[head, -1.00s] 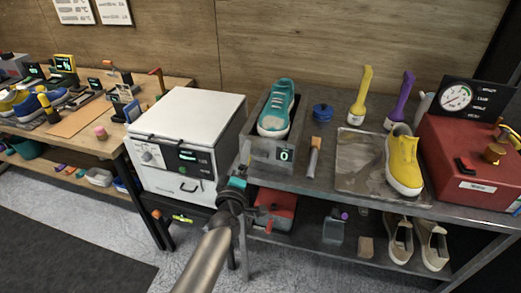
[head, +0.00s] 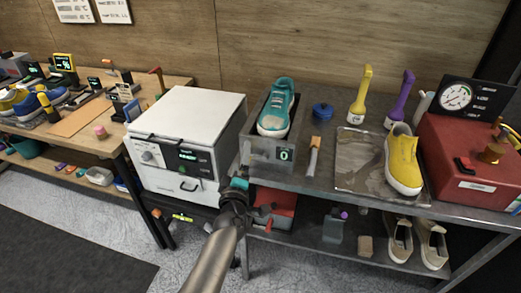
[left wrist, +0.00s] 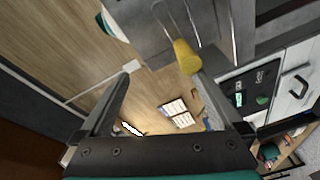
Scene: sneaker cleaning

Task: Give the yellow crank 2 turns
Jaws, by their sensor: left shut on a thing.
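The yellow crank (left wrist: 187,57) shows in the left wrist view as a rounded yellow handle on a grey metal fixture. In the head view my left gripper (head: 243,163) reaches up to the left side of a grey box (head: 262,150), and the crank is hidden there. The box holds a teal sneaker (head: 276,108), and its small display (head: 284,155) reads 0. My right gripper is in neither view.
A white oven-like machine (head: 190,115) stands close left of the gripper. A brush (head: 313,155), a blue knob-like object (head: 322,111), a tray (head: 355,165) with a yellow sneaker (head: 403,160), and a red machine (head: 465,150) are to the right. A shelf with a red box (head: 276,207) is below.

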